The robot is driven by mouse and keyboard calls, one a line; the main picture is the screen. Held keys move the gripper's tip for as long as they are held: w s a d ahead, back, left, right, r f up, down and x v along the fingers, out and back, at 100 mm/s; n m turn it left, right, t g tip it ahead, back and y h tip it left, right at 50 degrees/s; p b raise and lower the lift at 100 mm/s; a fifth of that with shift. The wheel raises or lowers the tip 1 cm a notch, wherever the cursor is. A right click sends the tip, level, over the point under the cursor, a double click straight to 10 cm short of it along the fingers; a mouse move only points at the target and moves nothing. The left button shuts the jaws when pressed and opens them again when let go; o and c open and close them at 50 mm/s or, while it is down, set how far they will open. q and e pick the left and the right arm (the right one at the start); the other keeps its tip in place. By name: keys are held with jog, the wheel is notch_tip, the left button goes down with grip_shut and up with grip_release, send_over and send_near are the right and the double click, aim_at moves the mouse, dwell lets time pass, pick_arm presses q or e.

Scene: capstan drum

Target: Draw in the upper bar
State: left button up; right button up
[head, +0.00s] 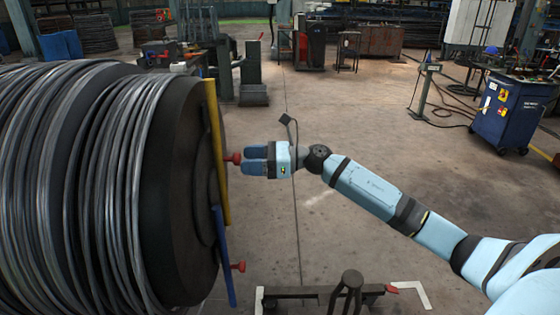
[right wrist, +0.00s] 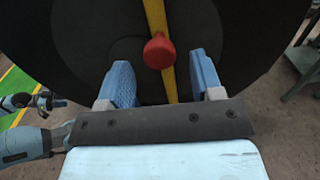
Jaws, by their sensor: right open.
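The upper bar is yellow (head: 216,140) and runs up the dark end face of the drum (head: 185,180). A red knob (head: 233,158) sticks out from it. My right gripper (head: 245,160) is open, its blue fingers pointing at the knob from the right. In the right wrist view the red knob (right wrist: 159,50) shows between the two open fingers (right wrist: 163,76), just beyond their tips, in front of the yellow bar (right wrist: 156,14). Touch is not visible. A lower blue bar (head: 225,255) has its own red knob (head: 239,266).
Several coils of grey wire (head: 70,180) wrap the drum. A dark floor fixture (head: 348,288) with a post stands at the bottom. A blue cabinet (head: 512,112) and a post stand (head: 424,88) are at the right. The floor to the drum's right is mostly clear.

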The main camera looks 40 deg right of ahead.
pick_arm(q)
jog(key=shift+w+d+b, duration=0.1)
jog(key=shift+b, duration=0.55)
pick_arm(e)
jog(key=v, duration=1)
jog(key=shift+s+d, duration=0.2)
pick_arm(q)
jog(key=shift+f, duration=0.2)
